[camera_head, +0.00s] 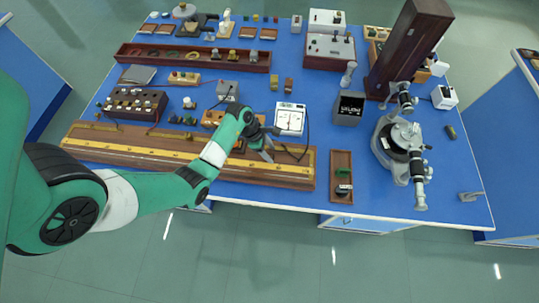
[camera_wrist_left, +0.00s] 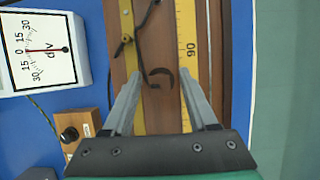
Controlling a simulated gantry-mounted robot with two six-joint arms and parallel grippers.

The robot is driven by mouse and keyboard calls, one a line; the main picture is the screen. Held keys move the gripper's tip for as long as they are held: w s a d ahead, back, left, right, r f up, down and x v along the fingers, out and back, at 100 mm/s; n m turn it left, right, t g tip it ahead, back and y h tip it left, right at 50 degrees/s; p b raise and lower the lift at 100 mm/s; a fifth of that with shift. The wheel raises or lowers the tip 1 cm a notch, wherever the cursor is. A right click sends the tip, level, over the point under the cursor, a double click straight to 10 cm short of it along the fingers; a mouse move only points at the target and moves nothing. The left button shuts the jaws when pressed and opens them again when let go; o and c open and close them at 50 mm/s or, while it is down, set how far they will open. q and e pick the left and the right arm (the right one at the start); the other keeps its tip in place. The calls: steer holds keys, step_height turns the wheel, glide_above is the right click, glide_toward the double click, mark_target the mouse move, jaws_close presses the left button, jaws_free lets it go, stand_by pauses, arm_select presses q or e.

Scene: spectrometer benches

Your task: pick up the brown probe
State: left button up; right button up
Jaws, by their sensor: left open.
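My left gripper (camera_head: 267,151) is open above the right part of a long wooden bench (camera_head: 100,152) with a yellow scale. In the left wrist view its two grey fingers (camera_wrist_left: 161,76) stand apart, on either side of a brown strip. A dark curved piece (camera_wrist_left: 160,72) shows on the brown between the fingertips. It may be part of the brown probe, but brown on brown hides its outline. A black cable (camera_wrist_left: 146,20) runs above it to a small brass fitting (camera_wrist_left: 120,47). I cannot tell whether the fingers touch anything. My right gripper is not in view.
A white dial meter (camera_head: 290,118) stands just behind the bench; it also shows in the left wrist view (camera_wrist_left: 45,50). A brown tray (camera_head: 341,160) lies right of the bench. A spectrometer (camera_head: 402,140) stands at the right. Blue table is free between them.

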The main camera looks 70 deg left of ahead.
mark_target(269, 151)
arm_select(q)
jaws_close()
steer(key=shift+r, duration=0.1)
stand_by(0.3)
step_height(269, 151, up, 4)
steer(key=shift+s+p, duration=0.1)
steer(key=shift+p, duration=0.9)
steer(key=s+d+r+p, duration=0.4)
steer(key=s+d+r, duration=0.5)
steer(key=s, duration=0.1)
steer(key=shift+s+p, duration=0.3)
